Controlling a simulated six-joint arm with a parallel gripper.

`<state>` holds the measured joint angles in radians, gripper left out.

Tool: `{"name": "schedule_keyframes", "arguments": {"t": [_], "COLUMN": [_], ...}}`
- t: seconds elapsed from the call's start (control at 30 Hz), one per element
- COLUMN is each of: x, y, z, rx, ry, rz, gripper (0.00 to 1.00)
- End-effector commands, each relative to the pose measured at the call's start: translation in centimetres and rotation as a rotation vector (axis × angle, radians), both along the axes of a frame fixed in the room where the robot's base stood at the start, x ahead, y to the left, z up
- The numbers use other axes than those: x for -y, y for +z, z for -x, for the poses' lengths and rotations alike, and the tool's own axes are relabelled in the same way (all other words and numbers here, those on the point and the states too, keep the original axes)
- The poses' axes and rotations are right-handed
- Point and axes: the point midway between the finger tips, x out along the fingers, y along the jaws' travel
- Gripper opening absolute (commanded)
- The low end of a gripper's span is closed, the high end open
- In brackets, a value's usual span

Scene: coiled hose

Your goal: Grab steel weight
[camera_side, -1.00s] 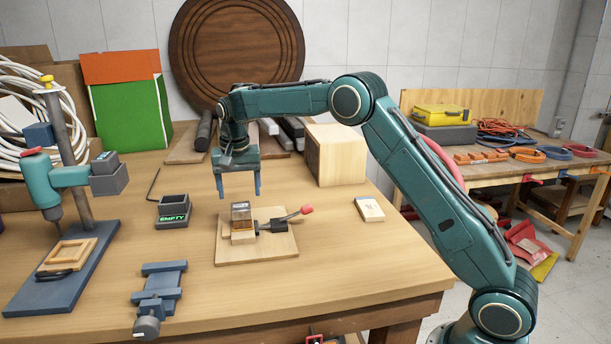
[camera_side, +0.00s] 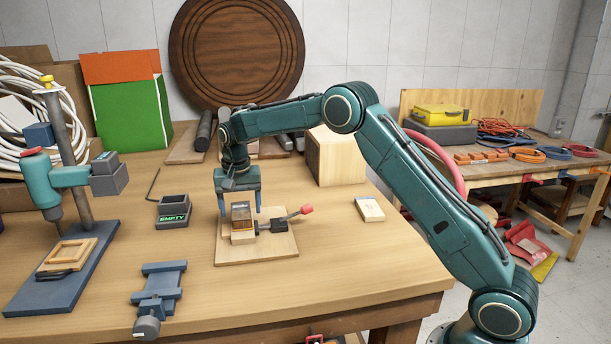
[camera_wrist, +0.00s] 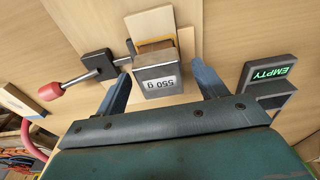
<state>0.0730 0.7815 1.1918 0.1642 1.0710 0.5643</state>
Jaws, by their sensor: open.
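The steel weight (camera_side: 241,211) is a small metal block in the clamp fixture on a wooden board (camera_side: 270,249). In the wrist view the weight (camera_wrist: 157,72) shows the label "550 g" and sits between my two blue fingers. My gripper (camera_side: 240,208) is open, with its fingers pointing down on either side of the weight. In the wrist view my gripper (camera_wrist: 165,88) shows gaps between the fingers and the weight. The clamp (camera_side: 278,226) with a red-tipped handle stands right of the weight. In the side view, finger contact cannot be told.
A dark holder (camera_side: 173,211) reading "EMPTY" stands left of the board. A drill press (camera_side: 70,190) is at the left and a blue vise (camera_side: 160,291) at the front. A wooden box (camera_side: 336,157) stands behind. The table right of the board is mostly clear.

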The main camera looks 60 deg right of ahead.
Motion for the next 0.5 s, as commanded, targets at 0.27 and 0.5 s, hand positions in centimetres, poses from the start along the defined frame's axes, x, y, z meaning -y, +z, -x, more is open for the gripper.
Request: {"name": "schedule_keyframes", "arguments": {"t": [0.27, 0.5], "x": [0.00, 0.00], "y": [0.03, 0.05], "z": [0.01, 0.01], "rx": [0.000, 0.000], "ry": [0.000, 0.000], "rz": [0.000, 0.000], "gripper": [0.71, 0.45]}}
